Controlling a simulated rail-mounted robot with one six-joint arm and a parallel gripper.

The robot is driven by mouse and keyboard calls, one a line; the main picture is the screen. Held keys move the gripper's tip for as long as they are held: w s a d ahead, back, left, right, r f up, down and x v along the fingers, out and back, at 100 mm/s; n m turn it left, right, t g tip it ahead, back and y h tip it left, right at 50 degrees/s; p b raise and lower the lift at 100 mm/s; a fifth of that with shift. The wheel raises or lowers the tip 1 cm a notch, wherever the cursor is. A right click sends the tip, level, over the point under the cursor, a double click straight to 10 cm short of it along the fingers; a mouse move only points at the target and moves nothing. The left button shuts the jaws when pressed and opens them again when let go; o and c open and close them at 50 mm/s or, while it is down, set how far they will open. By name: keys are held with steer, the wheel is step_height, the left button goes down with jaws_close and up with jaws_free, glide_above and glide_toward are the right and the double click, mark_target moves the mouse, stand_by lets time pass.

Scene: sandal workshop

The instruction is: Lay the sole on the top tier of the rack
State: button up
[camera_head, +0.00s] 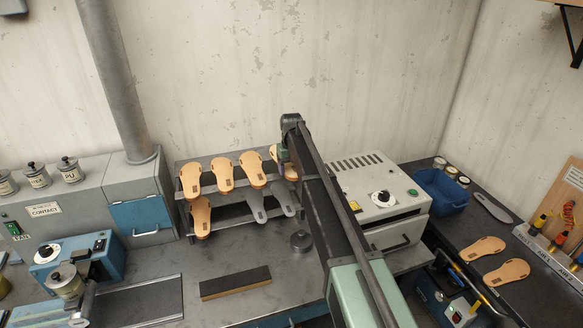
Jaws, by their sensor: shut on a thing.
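The metal rack (181,193) stands against the back wall with two tiers. Three tan soles, the left one (190,181), the middle one (223,174) and the right one (252,168), lie side by side on its top tier. My gripper (283,157) is at the right end of the top tier, shut on another tan sole (273,153). My arm partly hides this sole, and I cannot tell whether it touches the tier. The fingertips are small and mostly hidden.
The lower tier holds a tan sole (201,217) and grey soles (256,206). A white oven-like machine (375,190) stands close right of the rack. A dark block (235,283) lies on the bench in front. Two tan soles (484,248) lie on the right bench.

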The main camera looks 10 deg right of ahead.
step_height(320, 180, down, 4)
steer(key=shift+r+b, duration=0.1)
steer(key=shift+b, duration=1.15)
steer(key=shift+w+a+r, duration=0.1)
steer(key=shift+w+a, duration=0.05)
steer(key=shift+w, duration=1)
steer(key=shift+w+a+r, duration=0.1)
steer(key=shift+w+a, duration=0.05)
steer(key=shift+w, duration=1)
steer(key=shift+f, duration=0.35)
steer(key=o, duration=1.1)
steer(key=shift+o, duration=0.2)
step_height(320, 180, up, 8)
steer(key=p, duration=0.7)
steer(key=shift+p, duration=0.3)
steer(key=shift+f, duration=0.15)
